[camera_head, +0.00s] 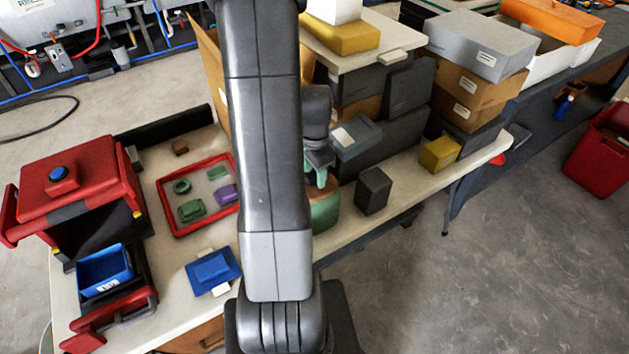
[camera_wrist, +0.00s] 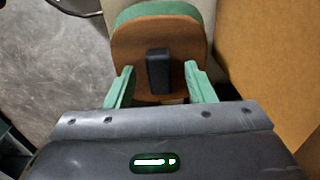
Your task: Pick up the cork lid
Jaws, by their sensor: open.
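The cork lid (camera_wrist: 187,63) shows in the wrist view as a brown slab with a dark upright handle (camera_wrist: 158,72). It sits on a green container (camera_wrist: 160,10), whose rim shows at the far side. My gripper (camera_wrist: 160,85) is open, with one green finger to each side of the handle and a gap on both sides. In the head view the green container (camera_head: 325,212) stands on the table, right of my arm. There my gripper (camera_head: 321,178) is above it, and my arm hides much of the lid.
A dark grey box (camera_head: 374,191) stands just right of the container, and a yellow box (camera_head: 439,154) further right. Stacked grey boxes (camera_head: 372,155) stand behind. A red-rimmed tray (camera_head: 165,200) and a blue lidded item (camera_head: 213,271) lie left of my arm. A brown panel (camera_wrist: 270,60) rises close on the right in the wrist view.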

